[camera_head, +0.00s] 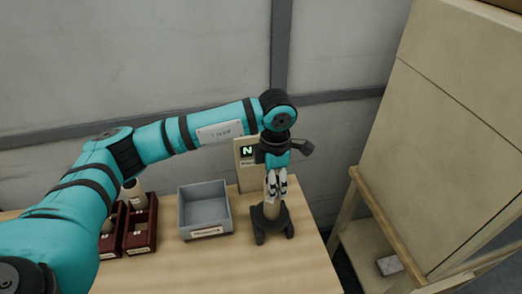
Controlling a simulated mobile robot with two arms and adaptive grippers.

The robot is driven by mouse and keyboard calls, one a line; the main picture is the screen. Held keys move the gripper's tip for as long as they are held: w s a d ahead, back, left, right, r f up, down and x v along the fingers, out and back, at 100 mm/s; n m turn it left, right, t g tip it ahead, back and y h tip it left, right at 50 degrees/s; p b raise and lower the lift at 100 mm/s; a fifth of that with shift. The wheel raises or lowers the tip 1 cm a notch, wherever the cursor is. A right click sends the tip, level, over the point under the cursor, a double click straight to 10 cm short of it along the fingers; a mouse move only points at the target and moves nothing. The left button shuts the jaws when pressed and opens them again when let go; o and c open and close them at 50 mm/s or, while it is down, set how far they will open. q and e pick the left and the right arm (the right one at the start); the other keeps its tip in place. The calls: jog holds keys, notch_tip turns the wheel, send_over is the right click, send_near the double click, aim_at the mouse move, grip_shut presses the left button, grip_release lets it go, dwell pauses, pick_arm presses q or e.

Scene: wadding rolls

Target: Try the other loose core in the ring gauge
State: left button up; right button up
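My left gripper (277,188) points down above the right part of the table. Its fingers are closed on a tan core (271,210), which is upright. The core's lower end is at a black stand with spread feet (271,227), which looks like the ring gauge. I cannot tell whether the core is inside the ring or just above it, as the fingers and core cover the middle. Another pale core (135,194) stands in a dark red rack (140,239) at the left. My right gripper is not in view.
A grey open bin (205,212) with a label stands between racks and stand, and looks empty. A second dark red rack (111,247) is partly behind my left arm. A large beige cabinet (455,130) fills the right.

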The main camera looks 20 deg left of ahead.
pick_arm(q)
jog(key=c, duration=0.4)
jog(key=shift+r+p, duration=0.55)
jog(key=shift+r, duration=0.6)
jog(key=shift+r+p, duration=1.95)
jog(key=shift+r, duration=2.4)
